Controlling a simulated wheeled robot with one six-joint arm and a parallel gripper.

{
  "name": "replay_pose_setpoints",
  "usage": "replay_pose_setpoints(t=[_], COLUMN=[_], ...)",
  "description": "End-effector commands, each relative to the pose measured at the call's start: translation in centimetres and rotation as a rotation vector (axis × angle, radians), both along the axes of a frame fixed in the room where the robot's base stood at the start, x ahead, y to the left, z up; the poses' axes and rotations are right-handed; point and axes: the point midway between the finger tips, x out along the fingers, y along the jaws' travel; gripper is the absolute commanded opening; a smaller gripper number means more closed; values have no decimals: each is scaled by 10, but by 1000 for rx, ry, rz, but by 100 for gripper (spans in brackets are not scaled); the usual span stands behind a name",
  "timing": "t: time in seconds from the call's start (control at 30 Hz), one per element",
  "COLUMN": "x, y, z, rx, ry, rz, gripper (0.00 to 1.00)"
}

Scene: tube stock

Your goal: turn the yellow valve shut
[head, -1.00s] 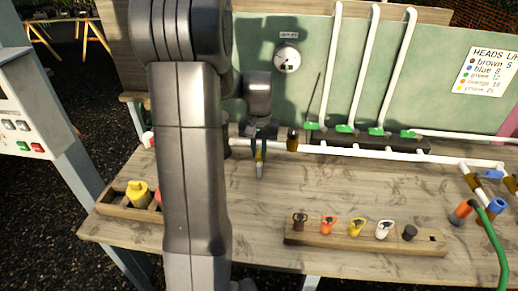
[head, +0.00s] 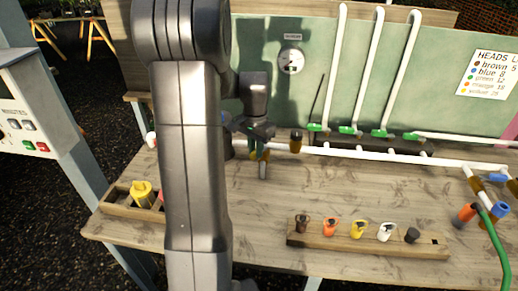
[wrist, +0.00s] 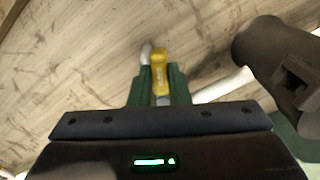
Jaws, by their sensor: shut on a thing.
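The yellow valve handle (wrist: 159,68) is between the green fingers of my gripper (wrist: 158,88) in the wrist view. The fingers are shut on it. In the head view my gripper (head: 259,150) is at the left part of the white pipe run, and a bit of the yellow handle (head: 266,155) shows beside the fingers. A grey-white end (head: 263,170) points down below it. The valve body is mostly hidden by my gripper.
A dark brown fitting (wrist: 275,55) stands close to the right of my gripper. The white pipe (head: 350,153) runs right. A wooden rack (head: 300,240) with coloured heads lies in front. A round gauge (head: 291,61) is on the green panel.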

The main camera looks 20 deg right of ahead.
Motion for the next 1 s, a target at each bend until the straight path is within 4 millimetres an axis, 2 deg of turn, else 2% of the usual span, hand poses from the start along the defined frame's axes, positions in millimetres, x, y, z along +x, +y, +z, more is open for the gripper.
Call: replay_pose_setpoints(t=[0.43, 1.0], x=[20, 42], y=[6, 2], z=[1, 1], rx=[-2, -1], ry=[-2, -2], rz=[-421, -910], gripper=[0, 0])
